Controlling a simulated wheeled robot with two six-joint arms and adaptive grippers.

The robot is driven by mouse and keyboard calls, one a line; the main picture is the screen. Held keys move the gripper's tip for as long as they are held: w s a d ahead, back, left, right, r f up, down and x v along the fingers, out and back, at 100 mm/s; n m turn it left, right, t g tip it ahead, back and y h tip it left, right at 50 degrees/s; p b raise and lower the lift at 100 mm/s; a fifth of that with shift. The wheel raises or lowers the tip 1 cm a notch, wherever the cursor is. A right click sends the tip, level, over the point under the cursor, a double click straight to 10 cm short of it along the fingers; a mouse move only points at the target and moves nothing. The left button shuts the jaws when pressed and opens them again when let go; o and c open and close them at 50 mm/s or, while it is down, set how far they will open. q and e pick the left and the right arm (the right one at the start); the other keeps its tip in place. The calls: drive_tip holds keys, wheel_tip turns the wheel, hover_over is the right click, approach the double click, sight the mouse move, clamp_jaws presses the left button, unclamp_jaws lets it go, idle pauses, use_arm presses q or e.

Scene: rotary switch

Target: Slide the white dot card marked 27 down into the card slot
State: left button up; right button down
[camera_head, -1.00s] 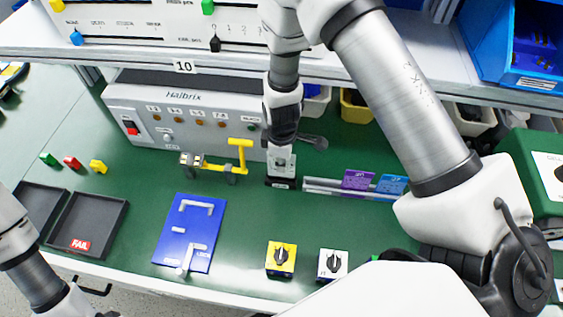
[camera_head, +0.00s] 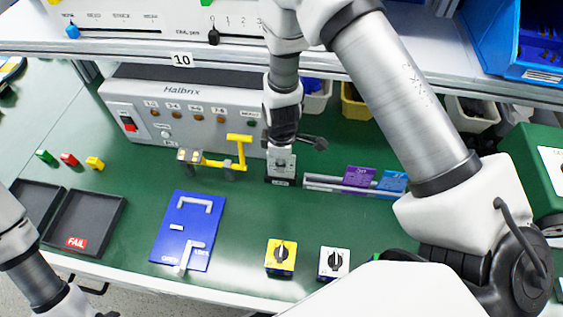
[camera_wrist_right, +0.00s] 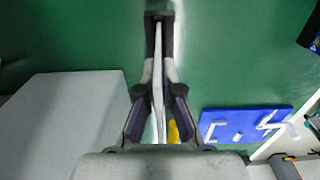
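The white dot card (camera_head: 281,162) stands upright in my right gripper (camera_head: 282,145) in front of the Halbrix panel. In the right wrist view the card (camera_wrist_right: 158,55) shows edge-on as a thin white strip between the fingers of the right gripper (camera_wrist_right: 159,75), which is shut on it. The black card slot (camera_head: 281,181) is directly under the card. The card's lower edge meets the slot; I cannot tell how deep it sits. The slot (camera_wrist_right: 158,18) is at the far end of the card in the wrist view. My left gripper is out of view.
The Halbrix panel (camera_head: 185,110) is behind. A blue board (camera_head: 180,235) and two rotary switches (camera_head: 281,256) are in front.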

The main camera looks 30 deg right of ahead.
drive_tip(key=shift+f+b, duration=0.75)
drive_tip(key=shift+f, duration=0.15)
drive_tip(key=c, duration=1.2)
unclamp_jaws()
drive_tip(key=shift+r, duration=0.1)
drive_tip(key=shift+c, duration=0.2)
drive_tip(key=shift+r, duration=0.1)
wheel_tip(320, 180, up, 12)
drive_tip(key=shift+f, duration=0.1)
wheel_tip(320, 180, up, 9)
drive_tip(key=p, duration=0.8)
drive_tip(key=shift+p, duration=0.3)
